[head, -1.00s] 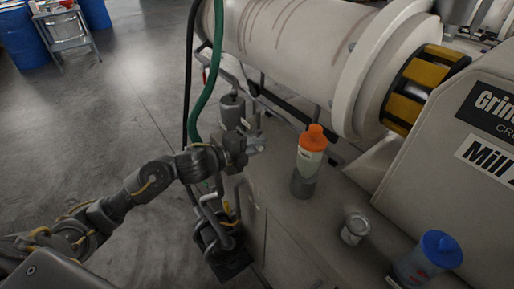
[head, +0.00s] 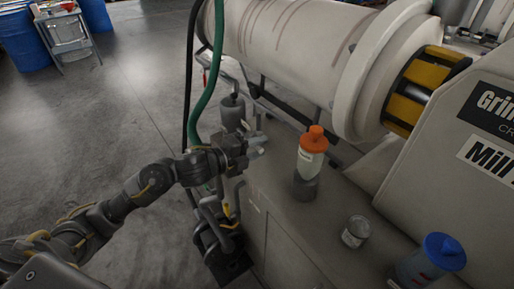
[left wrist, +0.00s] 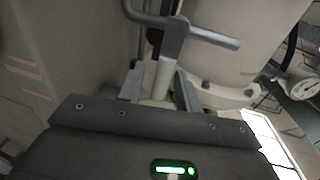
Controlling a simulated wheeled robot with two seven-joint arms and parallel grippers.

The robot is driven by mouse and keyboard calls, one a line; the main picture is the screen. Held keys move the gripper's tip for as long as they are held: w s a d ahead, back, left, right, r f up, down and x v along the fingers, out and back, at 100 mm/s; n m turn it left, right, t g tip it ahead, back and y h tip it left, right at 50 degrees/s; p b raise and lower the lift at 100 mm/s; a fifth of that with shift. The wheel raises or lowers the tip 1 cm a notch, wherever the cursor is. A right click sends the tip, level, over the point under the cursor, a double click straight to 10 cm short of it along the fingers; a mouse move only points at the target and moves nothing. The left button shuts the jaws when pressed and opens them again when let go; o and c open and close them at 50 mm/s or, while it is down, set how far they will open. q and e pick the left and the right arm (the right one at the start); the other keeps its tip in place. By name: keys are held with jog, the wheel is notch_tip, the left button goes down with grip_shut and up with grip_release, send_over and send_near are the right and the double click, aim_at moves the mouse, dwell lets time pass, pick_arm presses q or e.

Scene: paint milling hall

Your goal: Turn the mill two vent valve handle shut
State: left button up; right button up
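My left gripper (head: 258,146) reaches in beside the mill's cabinet. Its fingers are apart, and in the left wrist view the gripper (left wrist: 160,78) has a gap between them with nothing visibly clamped. A grey bent bar (left wrist: 205,32), apparently the vent valve handle, lies across the top of the left wrist view, beyond the fingertips, on a dark and grey stem (left wrist: 173,38). I cannot tell whether the fingers touch the stem. In the head view I cannot make out this handle clearly near my gripper. My right gripper is not in view.
An orange-capped bottle (head: 309,165), a small can (head: 356,231) and a blue-lidded container (head: 430,262) stand on the cabinet top (head: 290,222). A green hose (head: 205,95) hangs beside the mill drum (head: 290,38). Pipework (head: 222,222) stands below my gripper. Open floor lies left.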

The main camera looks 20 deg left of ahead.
pick_arm(q)
jog(key=b+v, duration=0.1)
jog(key=v, duration=1)
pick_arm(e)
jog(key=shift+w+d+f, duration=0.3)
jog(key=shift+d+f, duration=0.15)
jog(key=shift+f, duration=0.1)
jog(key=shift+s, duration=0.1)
